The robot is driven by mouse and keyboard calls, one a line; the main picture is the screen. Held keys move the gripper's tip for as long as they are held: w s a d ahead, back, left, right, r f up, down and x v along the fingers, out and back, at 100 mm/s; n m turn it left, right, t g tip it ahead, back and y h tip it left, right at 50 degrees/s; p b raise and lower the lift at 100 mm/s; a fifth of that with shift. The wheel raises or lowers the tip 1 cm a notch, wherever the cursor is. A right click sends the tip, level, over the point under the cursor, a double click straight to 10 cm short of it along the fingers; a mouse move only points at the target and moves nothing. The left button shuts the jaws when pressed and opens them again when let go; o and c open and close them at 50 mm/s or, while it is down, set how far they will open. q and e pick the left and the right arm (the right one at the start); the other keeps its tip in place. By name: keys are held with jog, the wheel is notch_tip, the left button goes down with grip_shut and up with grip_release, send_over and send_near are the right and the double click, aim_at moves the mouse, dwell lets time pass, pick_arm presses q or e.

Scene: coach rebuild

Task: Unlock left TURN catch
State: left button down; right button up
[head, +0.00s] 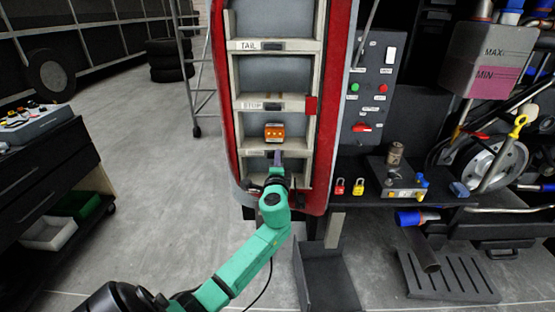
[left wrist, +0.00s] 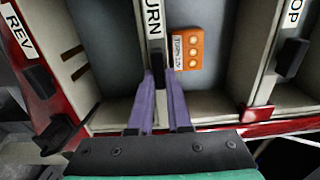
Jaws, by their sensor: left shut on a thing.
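The red-edged lamp housing (head: 227,100) stands upright in the head view, with pale bays marked TAIL and STOP. The TURN strip (left wrist: 153,22) shows in the left wrist view, with an orange lamp unit (left wrist: 188,48) in the bay beside it. The lamp unit also shows in the head view (head: 275,132). My left gripper (head: 277,158) reaches the strip below it. In the left wrist view, its purple fingers (left wrist: 163,80) are closed at the strip's end on the dark TURN catch (left wrist: 157,62), which they mostly hide. My right gripper is out of view.
Dark catches sit beside the STOP label (left wrist: 292,55) and REV label (left wrist: 41,80). A red tab (head: 311,105) juts from the housing edge. A switch panel (head: 369,88) and a shelf with padlocks (head: 358,187) stand to the right.

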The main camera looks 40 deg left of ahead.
pick_arm(q)
jog(key=c, duration=0.9)
grip_release()
jog(key=shift+o, duration=0.2)
jog(key=b+v, duration=0.2)
jog(key=v, duration=1.2)
jog(key=shift+s+d, duration=0.2)
